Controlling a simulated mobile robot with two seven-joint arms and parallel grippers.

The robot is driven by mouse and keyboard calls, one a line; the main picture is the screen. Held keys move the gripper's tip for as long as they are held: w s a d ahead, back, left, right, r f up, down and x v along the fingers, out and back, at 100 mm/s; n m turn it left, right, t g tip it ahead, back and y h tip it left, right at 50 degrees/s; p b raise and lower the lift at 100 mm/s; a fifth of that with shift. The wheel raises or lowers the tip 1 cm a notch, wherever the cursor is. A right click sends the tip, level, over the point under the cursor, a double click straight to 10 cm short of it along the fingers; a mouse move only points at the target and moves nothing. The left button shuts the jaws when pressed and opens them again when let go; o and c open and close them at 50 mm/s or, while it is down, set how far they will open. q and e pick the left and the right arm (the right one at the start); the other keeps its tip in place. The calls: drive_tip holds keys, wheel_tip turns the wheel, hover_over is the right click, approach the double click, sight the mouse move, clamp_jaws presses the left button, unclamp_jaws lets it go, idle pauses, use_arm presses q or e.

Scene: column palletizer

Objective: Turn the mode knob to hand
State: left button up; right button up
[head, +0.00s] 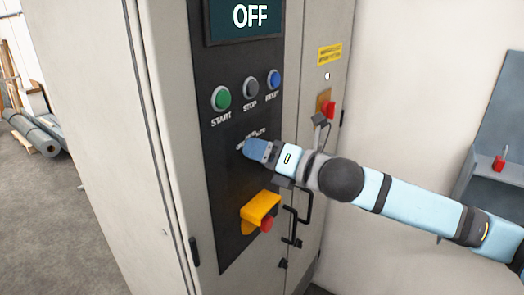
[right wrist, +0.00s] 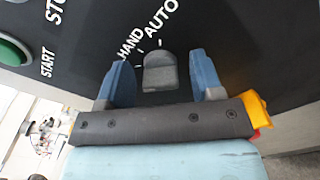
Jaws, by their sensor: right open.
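The mode knob (right wrist: 160,72) is a small dark grey knob on the black panel (head: 226,175), with the labels HAND and AUTO beside it in the right wrist view. My right gripper (right wrist: 159,64) is open, with one blue finger on each side of the knob and a visible gap to each. In the head view my right gripper (head: 255,150) is at the panel below the buttons and hides the knob. The display (head: 245,18) above reads OFF. My left gripper is not in view.
Above the knob are the green START (head: 221,98), grey STOP (head: 251,88) and blue RESET (head: 274,79) buttons. Below is a yellow guard (head: 260,208) with a red button (head: 266,224). Black door handles (head: 303,208) stick out at the right.

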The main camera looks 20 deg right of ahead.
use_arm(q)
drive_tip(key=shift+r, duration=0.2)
use_arm(e)
drive_tip(key=c, duration=0.9)
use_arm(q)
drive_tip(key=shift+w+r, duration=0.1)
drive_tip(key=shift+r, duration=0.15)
use_arm(e)
drive_tip(key=shift+m, duration=0.3)
drive_tip(key=m+p, duration=0.3)
drive_tip(key=shift+r, duration=0.1)
drive_tip(key=m+p, duration=0.2)
drive_tip(key=m, duration=0.1)
drive_tip(key=shift+m, duration=0.3)
use_arm(q)
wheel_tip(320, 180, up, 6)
drive_tip(key=p, duration=0.1)
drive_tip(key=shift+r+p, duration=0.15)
drive_tip(key=shift+p, duration=0.2)
use_arm(e)
drive_tip(key=shift+f+m, duration=0.2)
drive_tip(key=shift+m, duration=1)
